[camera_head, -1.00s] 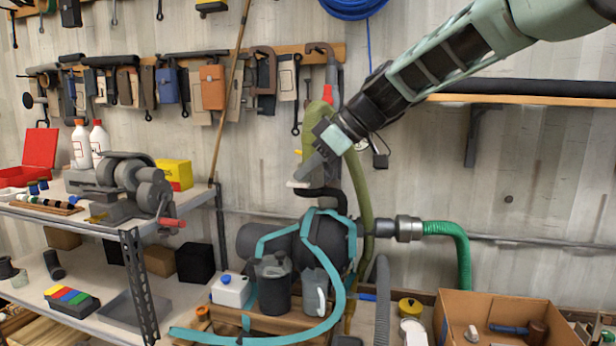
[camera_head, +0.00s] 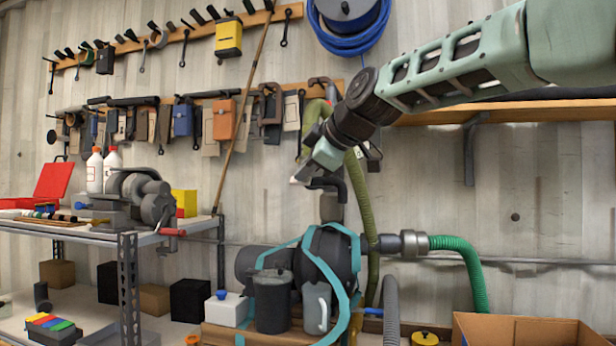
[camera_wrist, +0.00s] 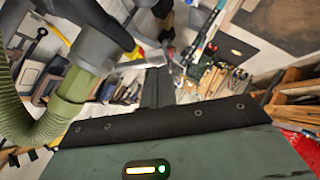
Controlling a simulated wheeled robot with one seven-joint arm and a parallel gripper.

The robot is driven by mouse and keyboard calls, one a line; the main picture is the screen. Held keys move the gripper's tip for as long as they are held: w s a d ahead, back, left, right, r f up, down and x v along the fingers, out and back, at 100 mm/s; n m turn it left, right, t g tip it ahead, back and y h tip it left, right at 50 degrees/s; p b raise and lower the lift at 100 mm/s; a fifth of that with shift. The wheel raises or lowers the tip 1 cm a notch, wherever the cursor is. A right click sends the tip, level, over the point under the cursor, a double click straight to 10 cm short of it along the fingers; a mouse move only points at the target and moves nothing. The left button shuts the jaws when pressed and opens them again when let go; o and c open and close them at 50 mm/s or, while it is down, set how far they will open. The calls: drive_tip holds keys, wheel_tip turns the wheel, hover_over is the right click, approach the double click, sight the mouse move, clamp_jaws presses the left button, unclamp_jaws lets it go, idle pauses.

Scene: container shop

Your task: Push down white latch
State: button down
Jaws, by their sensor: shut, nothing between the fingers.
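In the head view, my gripper (camera_head: 307,173) is shut and empty, pointing down and left at the top of a dark elbow pipe (camera_head: 330,190) above a dark drum-like machine (camera_head: 330,255). A small white piece (camera_head: 296,180), likely the white latch, shows just left of the fingertips; whether they touch it is unclear. In the wrist view, the dark fingers (camera_wrist: 158,90) are together. A grey fitting (camera_wrist: 95,35) with a green hose (camera_wrist: 45,125) lies close at left. I cannot make out the latch there for sure.
A green hose (camera_head: 362,205) hangs right behind my gripper. A wooden shelf (camera_head: 500,115) is on the wall at right. A metal bench (camera_head: 90,232) with a grinder stands at left. A cardboard box (camera_head: 520,330) is at lower right.

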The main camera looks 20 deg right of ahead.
drive_tip(key=f+t+b, duration=0.1)
drive_tip(key=b, duration=0.2)
drive_tip(key=f+n+t+b, duration=0.1)
drive_tip(key=b, duration=0.2)
drive_tip(key=shift+w+d+f+h, duration=0.2)
drive_tip(key=shift+f+h, duration=0.1)
drive_tip(key=shift+h, duration=0.1)
drive_tip(key=shift+r+p, duration=0.5)
drive_tip(key=shift+r, duration=0.15)
drive_tip(key=shift+r+p, duration=0.55)
drive_tip(key=shift+r, duration=0.15)
drive_tip(key=shift+a, duration=0.1)
